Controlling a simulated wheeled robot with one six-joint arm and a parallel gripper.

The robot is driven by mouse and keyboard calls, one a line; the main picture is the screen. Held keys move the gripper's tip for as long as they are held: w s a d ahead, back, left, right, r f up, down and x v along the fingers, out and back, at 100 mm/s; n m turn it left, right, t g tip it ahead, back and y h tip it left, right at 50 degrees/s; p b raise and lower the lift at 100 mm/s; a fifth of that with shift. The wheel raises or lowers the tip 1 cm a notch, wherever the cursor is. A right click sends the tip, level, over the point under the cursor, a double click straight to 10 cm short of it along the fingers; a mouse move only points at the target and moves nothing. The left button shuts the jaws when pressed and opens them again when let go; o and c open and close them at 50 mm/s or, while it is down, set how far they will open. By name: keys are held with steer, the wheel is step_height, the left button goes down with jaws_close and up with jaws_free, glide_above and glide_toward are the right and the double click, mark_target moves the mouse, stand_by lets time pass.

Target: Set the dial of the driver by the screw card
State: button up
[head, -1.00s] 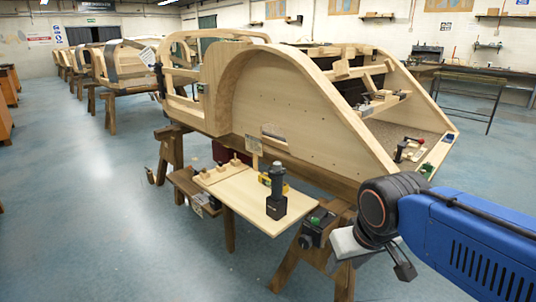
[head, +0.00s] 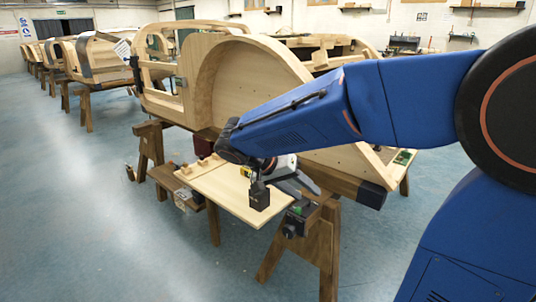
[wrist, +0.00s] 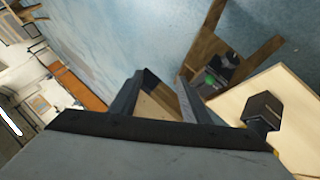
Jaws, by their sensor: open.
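The black driver (head: 259,196) stands on a square base on the light wooden board (head: 215,186); my arm and gripper partly hide its upper part in the head view. In the wrist view a black, faceted driver top (wrist: 262,110) shows at the right, outside the jaws. My gripper (wrist: 165,78) is open and empty, apart from the driver. In the head view my gripper (head: 305,180) is beside the driver, to its right, partly hidden by its own wrist. I cannot make out the screw card or the dial's setting.
A black box with a green button (head: 297,216) is on the wooden trestle (head: 318,240) below the board. A yellow item (head: 246,171) lies behind the driver. The wooden bodyframe (head: 235,85) rises behind the board. Floor at the left is open.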

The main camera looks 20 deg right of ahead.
steer(key=w+a+r+m+t+h, duration=0.1)
steer(key=w+a+m+t+h, duration=0.55)
steer(key=w+a, duration=1.25)
steer(key=w+d+g+h, duration=0.1)
steer(key=w+d, duration=0.1)
steer(key=d, duration=0.6)
steer(key=w+d+g+h, duration=0.1)
steer(key=w+d, duration=0.1)
steer(key=d, duration=0.7)
steer(key=shift+w, duration=0.35)
steer(key=shift+m, duration=0.25)
steer(key=shift+t, duration=0.25)
steer(key=c, duration=1)
